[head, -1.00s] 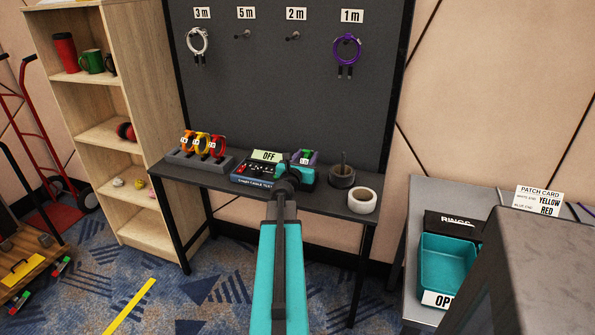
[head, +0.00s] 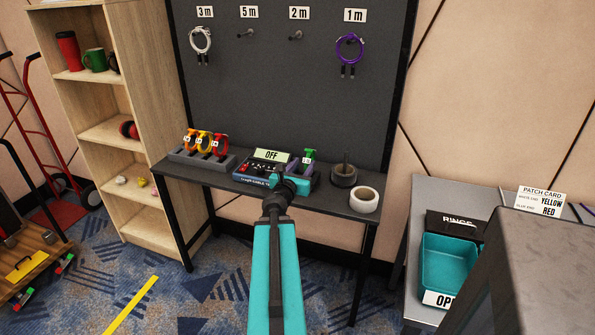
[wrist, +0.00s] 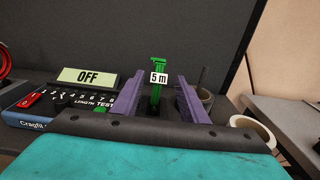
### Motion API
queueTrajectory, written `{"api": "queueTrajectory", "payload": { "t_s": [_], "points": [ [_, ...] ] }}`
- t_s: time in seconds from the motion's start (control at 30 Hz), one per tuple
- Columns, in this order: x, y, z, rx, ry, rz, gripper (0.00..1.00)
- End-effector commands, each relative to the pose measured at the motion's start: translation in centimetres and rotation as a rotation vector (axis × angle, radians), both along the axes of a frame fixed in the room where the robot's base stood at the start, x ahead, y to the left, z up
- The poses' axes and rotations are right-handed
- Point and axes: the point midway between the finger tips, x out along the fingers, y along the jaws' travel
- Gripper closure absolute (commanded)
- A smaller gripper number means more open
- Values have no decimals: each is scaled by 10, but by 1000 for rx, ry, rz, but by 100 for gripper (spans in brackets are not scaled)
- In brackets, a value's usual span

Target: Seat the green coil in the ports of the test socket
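The green coil (wrist: 158,66), with a "5 m" tag, stands upright between the two purple fingers of my gripper (wrist: 160,80) in the wrist view. A gap shows on each side of it, so my gripper looks open around it. In the head view the green coil (head: 309,156) shows beyond my gripper (head: 300,166), at the right end of the tester. The cable tester (head: 250,178) has a display reading OFF (wrist: 87,76).
A grey rack (head: 185,154) with orange, yellow and red coils stands left of the tester. The dark pegboard (head: 300,95) rises behind.

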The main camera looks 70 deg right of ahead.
Motion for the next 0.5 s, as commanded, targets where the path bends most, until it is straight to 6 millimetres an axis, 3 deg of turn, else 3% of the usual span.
{"api": "queueTrajectory", "payload": {
  "t_s": [0.5],
  "points": [
    [-1, 8, 2, 4, 3, -7, 60]
  ]
}}
